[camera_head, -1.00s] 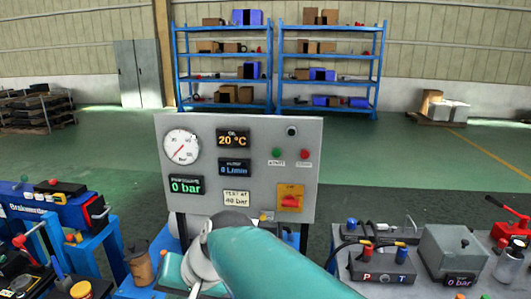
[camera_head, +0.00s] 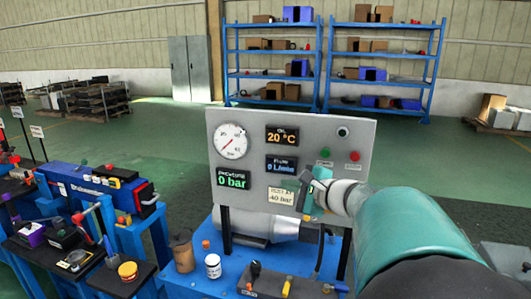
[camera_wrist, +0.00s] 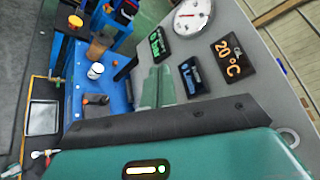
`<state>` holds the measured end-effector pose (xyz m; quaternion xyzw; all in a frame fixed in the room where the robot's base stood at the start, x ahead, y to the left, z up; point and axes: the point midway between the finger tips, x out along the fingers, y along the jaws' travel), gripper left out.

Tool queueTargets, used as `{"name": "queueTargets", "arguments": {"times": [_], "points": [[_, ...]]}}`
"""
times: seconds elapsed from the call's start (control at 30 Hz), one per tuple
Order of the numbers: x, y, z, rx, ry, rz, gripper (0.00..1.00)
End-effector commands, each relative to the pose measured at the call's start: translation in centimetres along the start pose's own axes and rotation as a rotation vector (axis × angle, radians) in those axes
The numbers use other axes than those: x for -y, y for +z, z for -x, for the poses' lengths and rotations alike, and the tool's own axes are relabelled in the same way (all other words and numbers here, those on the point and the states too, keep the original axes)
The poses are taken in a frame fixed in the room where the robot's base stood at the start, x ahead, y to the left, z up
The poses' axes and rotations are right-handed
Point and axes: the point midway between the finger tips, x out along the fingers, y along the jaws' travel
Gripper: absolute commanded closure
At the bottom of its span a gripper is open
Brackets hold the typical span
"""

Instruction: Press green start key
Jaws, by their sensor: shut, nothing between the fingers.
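The green start key (camera_head: 325,153) is a small round button on the grey control panel (camera_head: 240,116), in its right half in the head view. A red button (camera_head: 354,156) sits just right of it. My gripper (camera_head: 304,190) is shut and empty in front of the panel, below and slightly left of the green key. A gap between fingertips and panel is hard to judge. My teal arm comes in from the lower right and covers the panel's lower right corner. In the wrist view my gripper (camera_wrist: 156,88) points towards the panel; the green key does not show there.
The panel carries a pressure gauge (camera_head: 231,141) and several displays. A blue bench (camera_head: 200,285) below holds a motor, a brown container (camera_head: 181,250) and a white jar (camera_head: 213,266). Blue equipment (camera_head: 100,190) stands at left. Blue shelves (camera_head: 270,102) are far behind.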

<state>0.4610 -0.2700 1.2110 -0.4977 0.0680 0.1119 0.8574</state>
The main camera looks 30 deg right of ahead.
Motion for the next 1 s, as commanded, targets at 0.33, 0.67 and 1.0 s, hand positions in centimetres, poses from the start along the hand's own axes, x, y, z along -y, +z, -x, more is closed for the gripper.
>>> {"name": "queueTargets", "arguments": {"times": [0.33,0.67,1.0], "points": [[4.9,-7.3,2.6,-0.08,-0.223,-0.189,1.0],[5.7,-8.4,3.2,-0.091,-0.261,-0.217,1.0],[6.1,-9.0,2.8,-0.091,-0.259,-0.217,1.0]]}}
